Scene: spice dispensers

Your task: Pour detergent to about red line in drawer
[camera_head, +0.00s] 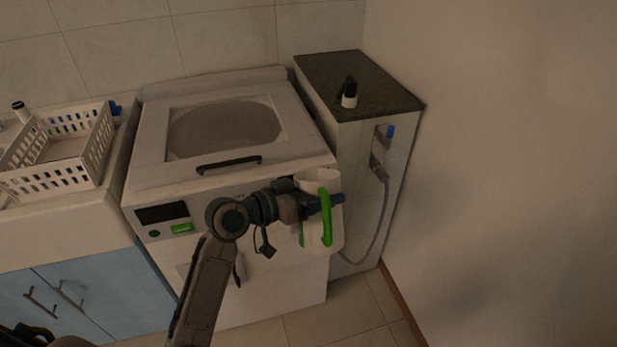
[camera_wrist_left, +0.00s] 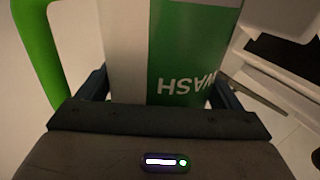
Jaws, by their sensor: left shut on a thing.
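A white detergent jug (camera_head: 316,182) with a green handle (camera_head: 326,218) is held in front of the right part of the washing machine's front (camera_head: 285,258). It looks roughly upright. My left gripper (camera_head: 305,206) is shut on it. In the left wrist view, the jug's white and green label (camera_wrist_left: 190,60) reads "WASH" upside down between the fingers, and the green handle (camera_wrist_left: 38,50) is at the left. My arm partly hides the machine's front below the display. I cannot make out the drawer's inside or a red line. My right gripper is not in view.
The machine has a dark display (camera_head: 162,214) and a lid with a dark handle (camera_head: 229,164). A cabinet with a dark top (camera_head: 345,75) stands at the right, with a hose (camera_head: 384,215) on its side. A white basket (camera_head: 95,150) stands on the left counter.

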